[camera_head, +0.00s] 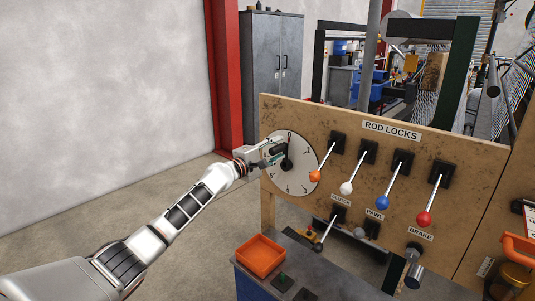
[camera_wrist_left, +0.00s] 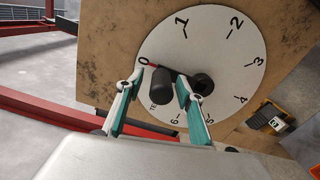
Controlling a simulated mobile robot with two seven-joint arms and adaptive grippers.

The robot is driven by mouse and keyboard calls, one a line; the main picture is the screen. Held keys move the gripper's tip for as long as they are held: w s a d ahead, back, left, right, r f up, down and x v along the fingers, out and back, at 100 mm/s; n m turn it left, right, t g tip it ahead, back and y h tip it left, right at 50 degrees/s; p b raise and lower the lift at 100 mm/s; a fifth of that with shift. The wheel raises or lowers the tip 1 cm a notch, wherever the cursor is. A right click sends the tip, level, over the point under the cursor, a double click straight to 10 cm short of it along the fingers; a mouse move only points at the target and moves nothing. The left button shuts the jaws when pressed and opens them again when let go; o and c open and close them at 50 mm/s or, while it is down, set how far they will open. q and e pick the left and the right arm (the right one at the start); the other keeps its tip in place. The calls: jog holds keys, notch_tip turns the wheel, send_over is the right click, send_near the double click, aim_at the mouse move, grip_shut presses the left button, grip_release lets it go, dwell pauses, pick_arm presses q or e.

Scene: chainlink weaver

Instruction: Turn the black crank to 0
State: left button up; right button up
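The round white dial (camera_head: 291,180) is on a wooden panel; in the wrist view its face (camera_wrist_left: 215,40) shows numbers, with 0 at upper left. The black crank (camera_wrist_left: 160,84) has its handle pointing toward the wrist camera, and its dark hub (camera_wrist_left: 203,83) is at right. A thin red mark lies beside the crank, its outer end close to the 0. My left gripper (camera_head: 272,152) is at the dial's upper left. Its two fingers (camera_wrist_left: 160,82) stand apart on either side of the handle, with narrow gaps visible; contact is unclear. My right gripper is not in view.
Rod-lock levers with orange (camera_head: 315,176), white (camera_head: 347,188), blue (camera_head: 382,202) and red (camera_head: 424,218) knobs stick out right of the dial. An orange tray (camera_head: 261,256) sits on the bench below. Open floor lies left of the panel.

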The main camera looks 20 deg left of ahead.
pick_arm(q)
jog(key=v, duration=1.1)
jog(key=shift+s+a, duration=0.15)
jog(key=shift+s, duration=0.2)
